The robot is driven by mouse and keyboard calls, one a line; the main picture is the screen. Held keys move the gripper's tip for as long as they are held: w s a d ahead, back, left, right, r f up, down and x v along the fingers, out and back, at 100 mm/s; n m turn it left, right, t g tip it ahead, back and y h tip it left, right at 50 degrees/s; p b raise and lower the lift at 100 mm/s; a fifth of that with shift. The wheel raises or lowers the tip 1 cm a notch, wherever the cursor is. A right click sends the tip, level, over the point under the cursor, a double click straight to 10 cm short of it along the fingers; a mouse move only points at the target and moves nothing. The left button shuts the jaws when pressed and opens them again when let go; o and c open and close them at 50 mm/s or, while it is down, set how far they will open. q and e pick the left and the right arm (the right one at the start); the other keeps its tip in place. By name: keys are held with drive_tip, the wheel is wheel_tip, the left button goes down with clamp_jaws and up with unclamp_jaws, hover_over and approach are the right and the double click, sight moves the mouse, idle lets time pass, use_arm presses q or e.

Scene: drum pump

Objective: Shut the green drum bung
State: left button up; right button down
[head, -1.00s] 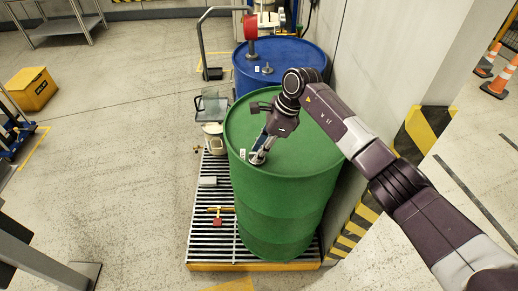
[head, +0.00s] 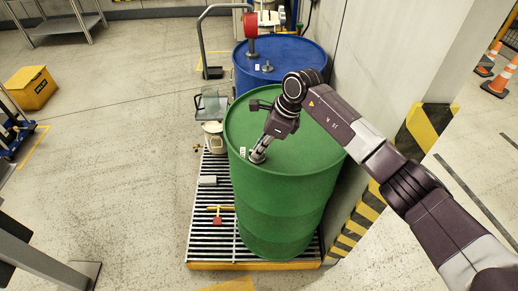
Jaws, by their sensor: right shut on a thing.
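The green drum (head: 285,195) stands upright on a slatted grate. Its bung (head: 257,157) sits on the drum's top near the front left rim and is mostly hidden by the fingers. My right gripper (head: 259,152) points down over the drum top with its fingers shut on the bung. The right arm comes in from the lower right. My left gripper is not in view.
A blue drum (head: 285,64) with a red pump part (head: 250,25) stands behind. A pale jug (head: 213,136) and clear container (head: 211,103) are left of the green drum. A yellow-handled valve (head: 217,209) lies on the grate (head: 205,235). A wall (head: 375,65) bounds the right.

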drive_tip(key=m+t+b, duration=0.1)
drive_tip(key=m, duration=0.2)
drive_tip(key=shift+m+t, duration=0.3)
drive_tip(key=m+b, duration=0.1)
drive_tip(key=m+t+h+b, duration=0.1)
drive_tip(key=m+b, duration=0.1)
drive_tip(key=shift+s+a+f+m, duration=0.1)
drive_tip(key=shift+f+m, duration=0.05)
drive_tip(key=shift+m, duration=0.15)
drive_tip(key=m+t+h+b, duration=0.1)
drive_tip(key=m+h+b, duration=0.1)
drive_tip(key=m+b, duration=0.2)
drive_tip(key=shift+a, duration=0.15)
drive_tip(key=shift+s+r+m+h+b, duration=0.15)
drive_tip(key=shift+m+h+b, duration=0.55)
drive_tip(key=shift+m+b, duration=1.45)
drive_tip(key=shift+r, duration=0.1)
drive_tip(key=c, duration=2.1)
unclamp_jaws()
